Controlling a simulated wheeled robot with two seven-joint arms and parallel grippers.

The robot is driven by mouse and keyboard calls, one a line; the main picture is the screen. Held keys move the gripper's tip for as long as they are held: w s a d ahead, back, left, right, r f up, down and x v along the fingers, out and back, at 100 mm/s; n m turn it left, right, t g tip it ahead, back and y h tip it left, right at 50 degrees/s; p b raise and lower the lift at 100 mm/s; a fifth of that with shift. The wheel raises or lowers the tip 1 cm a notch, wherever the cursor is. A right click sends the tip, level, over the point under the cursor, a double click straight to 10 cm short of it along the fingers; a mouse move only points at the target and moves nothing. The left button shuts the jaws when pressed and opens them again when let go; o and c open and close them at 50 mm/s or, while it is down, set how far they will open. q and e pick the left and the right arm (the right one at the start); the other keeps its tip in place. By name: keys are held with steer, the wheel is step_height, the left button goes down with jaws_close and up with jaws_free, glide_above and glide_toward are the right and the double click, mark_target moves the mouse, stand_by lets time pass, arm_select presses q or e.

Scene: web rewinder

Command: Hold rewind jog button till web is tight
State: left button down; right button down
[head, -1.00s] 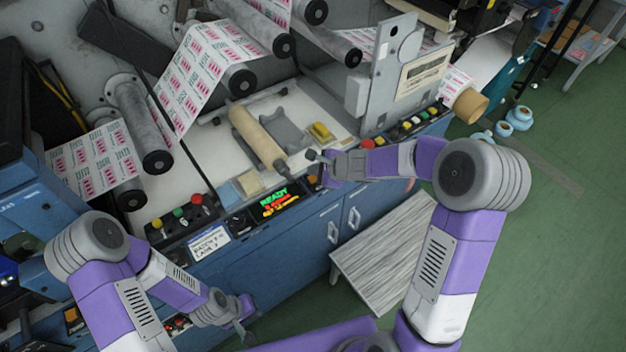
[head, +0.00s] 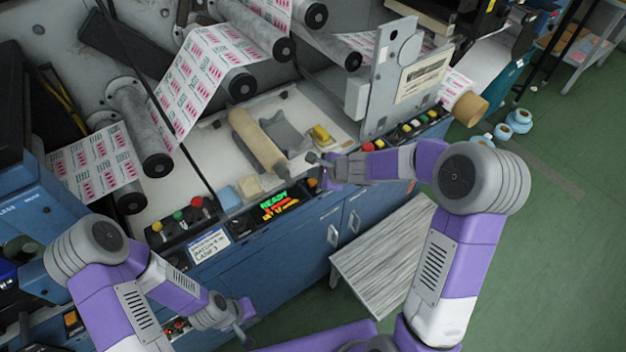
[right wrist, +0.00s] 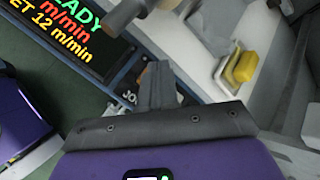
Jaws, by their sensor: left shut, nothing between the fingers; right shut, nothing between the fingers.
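The printed web (head: 205,75) runs over several grey rollers. Its lower left stretch (head: 95,165) hangs between two rollers. My right gripper (head: 314,158) is shut and empty, over the front edge of the machine by an orange button (head: 312,182). In the right wrist view its closed fingers (right wrist: 158,70) point at the panel beside a partly hidden label starting "JO" (right wrist: 129,98). The fingers cover the spot, so I cannot tell whether they touch a button. My left gripper (head: 244,328) is shut and empty, low in front of the cabinet.
The display (head: 274,204) reads READY and shows in the right wrist view (right wrist: 70,30) with speed lines. A button box (head: 184,220) is to its left, another button row (head: 405,130) to the right. A cardboard core (head: 256,140) and yellow block (head: 320,134) lie on the deck. A grey platform (head: 385,255) stands in front.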

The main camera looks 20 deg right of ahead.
mark_target(315, 183)
steer(key=shift+f, duration=0.1)
stand_by(0.8)
steer(key=shift+f+b, duration=0.35)
steer(key=shift+b, duration=0.2)
steer(key=shift+f+b, duration=0.55)
steer(key=shift+b, duration=0.05)
stand_by(0.5)
steer(key=shift+r, duration=0.15)
stand_by(2.4)
steer(key=shift+r+p, duration=0.85)
steer(key=shift+p, duration=0.05)
step_height(315, 183, up, 5)
steer(key=p, duration=0.4)
steer(key=shift+r+p, duration=0.1)
steer(key=shift+p, duration=0.3)
